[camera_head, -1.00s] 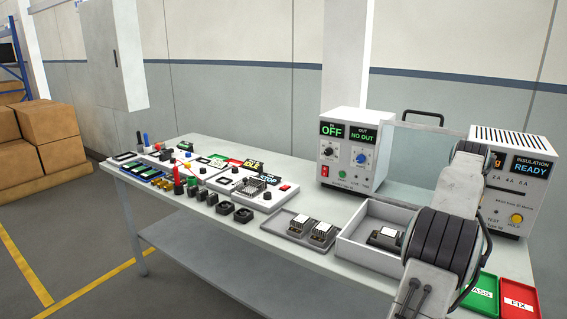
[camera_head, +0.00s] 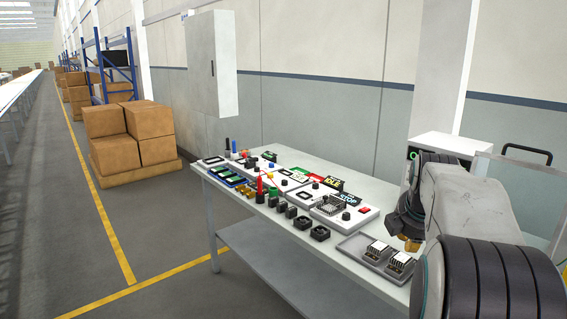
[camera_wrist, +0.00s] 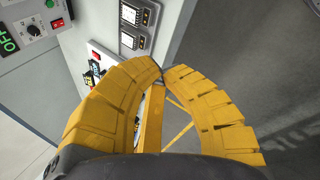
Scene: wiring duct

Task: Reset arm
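My gripper (camera_wrist: 162,73) shows in the wrist view as two curved yellow fingers whose tips meet. Nothing shows held between the tips. In the head view my arm is at the right, bent, with a small yellow part of the gripper (camera_head: 412,244) showing beside it near the table's right portion. Most of the gripper is hidden there by the arm. The table (camera_head: 370,195) stands ahead, and the arm covers its right end.
Duct and circuit parts, including a white board with a red button (camera_head: 364,210), stand on the table. A grey tray (camera_head: 350,244) holds two modules, which also show in the wrist view. Boxes (camera_head: 130,140) stand at the back left. Floor to the left is clear.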

